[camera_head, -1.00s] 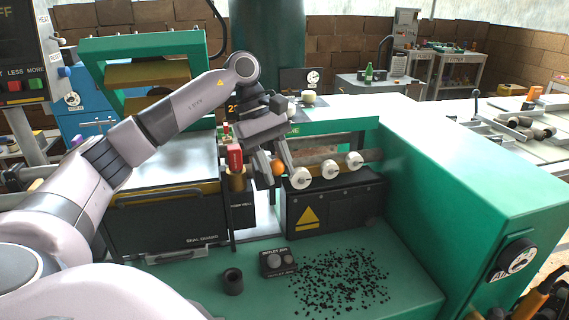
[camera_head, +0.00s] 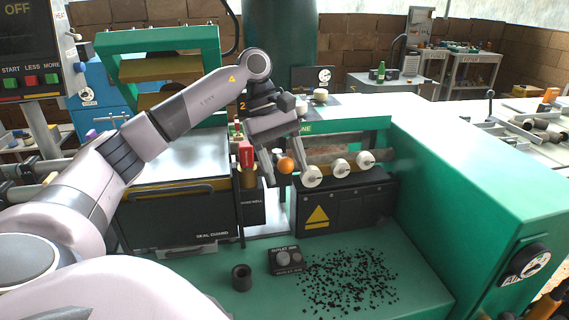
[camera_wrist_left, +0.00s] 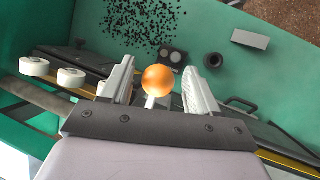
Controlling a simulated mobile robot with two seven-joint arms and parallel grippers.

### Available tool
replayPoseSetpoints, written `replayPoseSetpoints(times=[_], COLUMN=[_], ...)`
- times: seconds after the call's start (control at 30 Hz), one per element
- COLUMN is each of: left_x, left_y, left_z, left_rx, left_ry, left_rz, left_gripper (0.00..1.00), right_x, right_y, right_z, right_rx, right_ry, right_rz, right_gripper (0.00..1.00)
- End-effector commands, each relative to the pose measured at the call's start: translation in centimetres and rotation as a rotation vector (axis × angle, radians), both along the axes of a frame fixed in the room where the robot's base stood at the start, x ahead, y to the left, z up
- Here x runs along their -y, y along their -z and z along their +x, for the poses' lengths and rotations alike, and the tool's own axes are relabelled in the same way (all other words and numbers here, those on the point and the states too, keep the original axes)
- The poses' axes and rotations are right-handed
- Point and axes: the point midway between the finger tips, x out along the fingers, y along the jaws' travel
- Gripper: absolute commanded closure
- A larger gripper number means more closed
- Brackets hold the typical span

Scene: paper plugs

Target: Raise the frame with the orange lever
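The orange lever's round knob (camera_head: 286,165) sits beside the white-ended rolls in the middle of the green machine. My left gripper (camera_head: 284,168) is around the knob, its fingers open. In the left wrist view, the knob (camera_wrist_left: 159,80) lies between the two fingers (camera_wrist_left: 157,88), with gaps at both sides and a short pale stem below it. A green frame (camera_head: 212,48) stands raised at the back left; I cannot tell whether the lever is joined to it. My right gripper is not in view.
White-ended rolls (camera_head: 340,168) are close to the right of my left gripper. A red-topped part (camera_head: 246,154) stands close to its left. A black outlet box (camera_head: 285,260), a dark cup (camera_head: 241,278) and scattered black bits (camera_head: 350,280) are on the green deck in front.

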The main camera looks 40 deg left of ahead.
Motion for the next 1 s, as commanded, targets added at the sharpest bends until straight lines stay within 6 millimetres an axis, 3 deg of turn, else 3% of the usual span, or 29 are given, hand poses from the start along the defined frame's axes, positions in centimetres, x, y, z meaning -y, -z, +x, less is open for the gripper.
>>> replayPoseSetpoints(times=[0.17, 0.53, 1.0], left_x=[-0.3, -2.6, -3.0], left_y=[-0.8, -5.8, -6.5], left_z=[0.1, -0.1, -0.1], left_rx=[0.002, 0.002, 0.0], left_ry=[-0.001, -0.001, 0.0], left_rz=[-0.001, -0.001, 0.0], left_gripper=[0.4, 0.4, 0.4], right_x=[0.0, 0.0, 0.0], right_y=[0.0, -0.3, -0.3], right_z=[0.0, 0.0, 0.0], right_rx=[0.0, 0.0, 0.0], right_ry=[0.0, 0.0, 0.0], right_rz=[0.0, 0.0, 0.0], right_gripper=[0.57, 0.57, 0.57])
